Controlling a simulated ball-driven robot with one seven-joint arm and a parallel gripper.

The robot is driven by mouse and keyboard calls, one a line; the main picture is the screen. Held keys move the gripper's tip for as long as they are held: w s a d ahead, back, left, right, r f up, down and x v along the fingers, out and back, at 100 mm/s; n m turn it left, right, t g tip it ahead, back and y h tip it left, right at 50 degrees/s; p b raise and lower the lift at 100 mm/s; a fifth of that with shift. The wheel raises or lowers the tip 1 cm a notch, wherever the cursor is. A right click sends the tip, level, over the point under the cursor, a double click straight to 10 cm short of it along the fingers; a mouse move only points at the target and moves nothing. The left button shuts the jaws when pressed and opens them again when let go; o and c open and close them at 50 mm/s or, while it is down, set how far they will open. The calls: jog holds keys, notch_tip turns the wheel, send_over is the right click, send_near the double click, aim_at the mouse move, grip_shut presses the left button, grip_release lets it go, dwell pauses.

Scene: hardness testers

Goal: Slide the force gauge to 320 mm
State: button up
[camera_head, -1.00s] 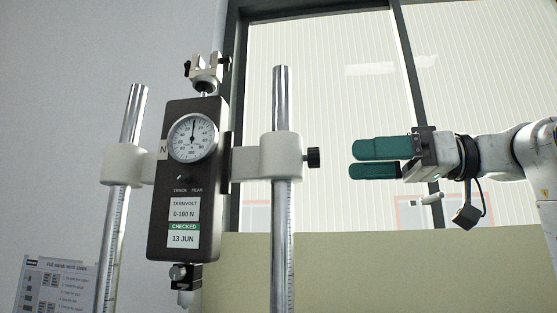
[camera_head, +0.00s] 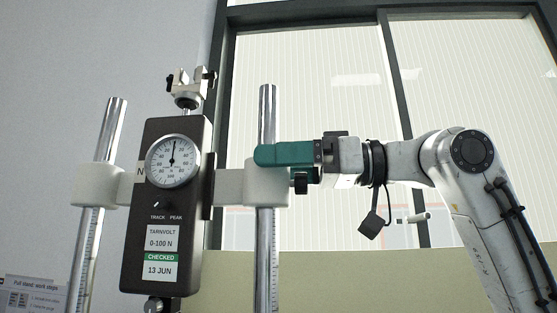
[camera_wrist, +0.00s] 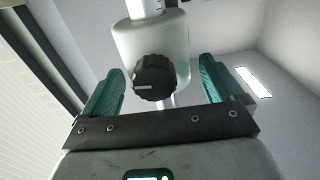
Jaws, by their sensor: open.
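The force gauge (camera_head: 165,225) is a dark upright box with a round white dial (camera_head: 173,160). It hangs between two chrome columns on white clamp collars. The right collar (camera_head: 250,190) has a black knob (camera_head: 301,184) on its right side; the knob also shows in the wrist view (camera_wrist: 154,80), with a pale index line. The right column (camera_head: 267,275) carries scale marks, too small to read. My gripper (camera_head: 285,155) is at the right collar, its teal fingers overlapping the collar's upper part in the head view. In the wrist view its fingers (camera_wrist: 160,90) are apart, one on each side of the knob.
The left column (camera_head: 82,260) and its collar (camera_head: 98,186) stand left of the gauge. A metal grip (camera_head: 190,88) tops the gauge. A printed work-steps sheet (camera_head: 33,292) is at lower left. A window lies behind; space right of the right column holds my arm.

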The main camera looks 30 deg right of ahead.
aim_at(279, 208)
jog(key=shift+w+a, duration=0.15)
jog(key=shift+a, duration=0.05)
jog(key=c, duration=1.4)
notch_tip(279, 208, down, 6)
jog(key=b, duration=0.3)
jog(key=shift+r, duration=0.2)
jog(key=o, duration=1.4)
jog(key=shift+d, duration=0.1)
